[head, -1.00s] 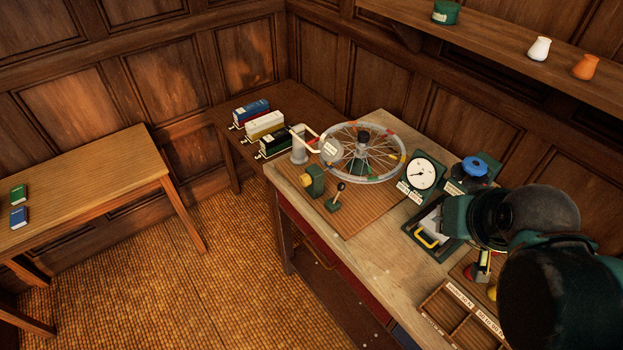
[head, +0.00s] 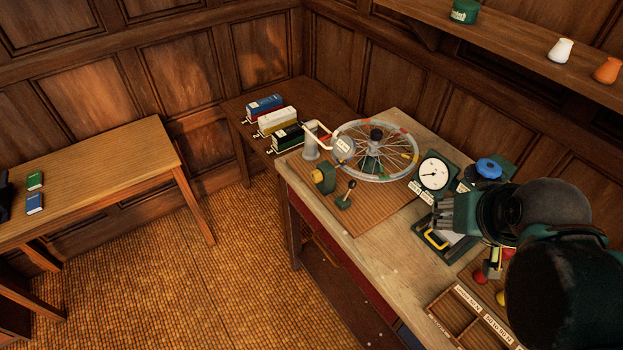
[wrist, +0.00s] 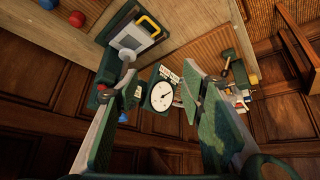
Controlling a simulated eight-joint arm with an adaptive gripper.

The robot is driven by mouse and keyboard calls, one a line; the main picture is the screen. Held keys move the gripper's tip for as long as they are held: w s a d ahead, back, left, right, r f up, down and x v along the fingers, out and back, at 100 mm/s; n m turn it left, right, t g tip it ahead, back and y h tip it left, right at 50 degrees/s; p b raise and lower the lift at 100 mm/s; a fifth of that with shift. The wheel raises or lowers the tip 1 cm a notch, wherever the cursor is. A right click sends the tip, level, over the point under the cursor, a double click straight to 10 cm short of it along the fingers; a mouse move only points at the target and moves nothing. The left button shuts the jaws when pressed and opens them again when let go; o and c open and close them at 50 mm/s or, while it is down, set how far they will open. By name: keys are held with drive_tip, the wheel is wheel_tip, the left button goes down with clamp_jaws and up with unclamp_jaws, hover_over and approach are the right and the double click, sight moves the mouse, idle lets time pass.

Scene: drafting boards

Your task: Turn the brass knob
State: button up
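A round yellow, brass-coloured knob (head: 327,176) sits on the side of a small green block at the front left of the wooden board, beside the spoked wheel. My gripper (head: 440,216) is well to the right of it, above the yellow-handled device and near the dial gauge. In the wrist view my gripper (wrist: 163,88) has its two green-padded fingers spread wide with nothing held between them. The white dial gauge (wrist: 161,95) shows beyond the gap. I cannot make out the knob clearly in the wrist view.
The spoked wheel (head: 374,151) and a black-knobbed lever (head: 351,185) stand close to the knob. The dial gauge (head: 434,174), blue handwheel (head: 488,168) and yellow-handled device (head: 437,240) crowd the right. Bare bench (head: 385,255) lies along the front.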

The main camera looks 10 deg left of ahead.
drive_tip(key=w+a+r+n+h+b, duration=0.15)
drive_tip(key=w+a+n, duration=0.4)
drive_tip(key=w, duration=0.55)
drive_tip(key=w+a+r+n+h+b, duration=0.1)
drive_tip(key=w+a+n+h+b, duration=0.15)
drive_tip(key=w+a+n, duration=0.65)
drive_tip(key=w+a+f+t+h, duration=0.1)
drive_tip(key=w+a, duration=0.2)
drive_tip(key=a, duration=0.2)
drive_tip(key=w+a+f+n+t+h+b, duration=0.1)
drive_tip(key=w+a+f, duration=0.1)
drive_tip(key=a, duration=0.3)
drive_tip(key=w+a+f+n+t+h, duration=0.1)
drive_tip(key=w+a+f, duration=0.1)
drive_tip(key=w+a, duration=0.2)
drive_tip(key=shift+a+b, duration=0.4)
drive_tip(key=shift+a, duration=0.25)
drive_tip(key=s+a+f+n+t+h+b, duration=0.2)
drive_tip(key=s+a+f+n, duration=0.15)
drive_tip(key=a+f, duration=0.4)
drive_tip(key=n+h+b, duration=0.2)
drive_tip(key=n+h, duration=0.1)
drive_tip(key=h, duration=0.1)
approach(313, 178)
drive_tip(key=d, duration=0.1)
drive_tip(key=shift+w+d+t, duration=0.25)
drive_tip(key=shift+w+t, duration=0.1)
drive_tip(key=shift+t, duration=0.05)
drive_tip(key=shift+w+d, duration=0.1)
